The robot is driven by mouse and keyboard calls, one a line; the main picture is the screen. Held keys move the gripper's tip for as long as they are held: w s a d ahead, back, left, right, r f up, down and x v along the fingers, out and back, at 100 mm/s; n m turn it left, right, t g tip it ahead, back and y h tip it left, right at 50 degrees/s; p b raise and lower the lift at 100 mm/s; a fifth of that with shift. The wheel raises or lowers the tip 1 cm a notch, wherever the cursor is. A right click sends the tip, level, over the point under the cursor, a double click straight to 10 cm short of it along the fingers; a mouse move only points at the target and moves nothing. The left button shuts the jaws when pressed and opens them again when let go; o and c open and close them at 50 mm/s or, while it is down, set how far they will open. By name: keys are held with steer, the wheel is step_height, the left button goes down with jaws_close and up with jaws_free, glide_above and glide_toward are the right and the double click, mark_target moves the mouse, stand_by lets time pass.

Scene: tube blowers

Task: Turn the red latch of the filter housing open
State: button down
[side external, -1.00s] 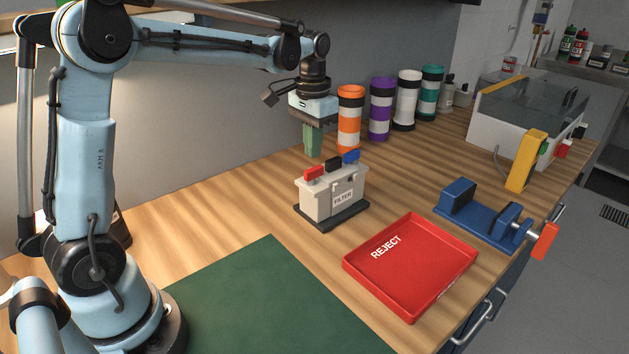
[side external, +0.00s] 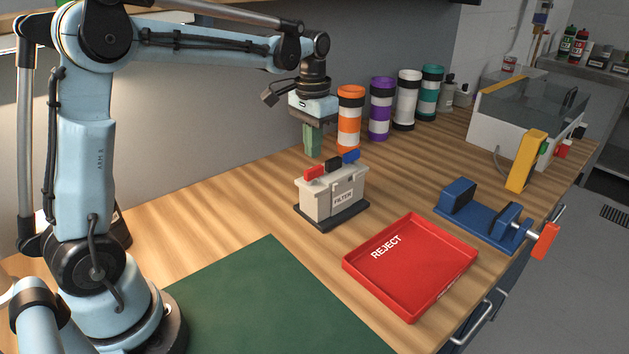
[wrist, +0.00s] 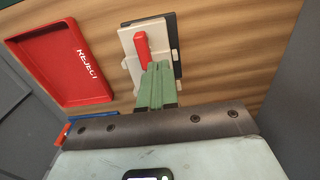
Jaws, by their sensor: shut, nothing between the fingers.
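My gripper (side external: 313,153), with green fingers, is shut and empty, just behind and above the housing. In the wrist view the fingers (wrist: 155,70) reach over the housing (wrist: 160,40), close to the lower end of the red latch (wrist: 141,50). I cannot tell whether they touch it. The fingers hide the part of the housing below them, and the black and blue latches do not show there.
A red REJECT tray (side external: 440,249) lies in front of the housing, with a blue vise (side external: 478,222) to its right. Striped canisters (side external: 381,108) stand along the wall behind. A green mat (side external: 262,300) covers the front left. Bare wood lies left of the housing.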

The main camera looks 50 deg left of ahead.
mark_target(324, 178)
steer(key=shift+f, duration=0.35)
stand_by(0.3)
steer(key=shift+f, duration=0.35)
steer(key=shift+f, duration=1)
steer(key=shift+w+d, duration=0.25)
steer(key=shift+d, duration=0.25)
steer(key=shift+w+d, duration=0.1)
steer(key=shift+d, duration=0.95)
stand_by(0.4)
steer(key=shift+s+d, duration=0.65)
stand_by(0.5)
steer(key=shift+r, duration=0.1)
step_height(324, 178, up, 7)
stand_by(0.8)
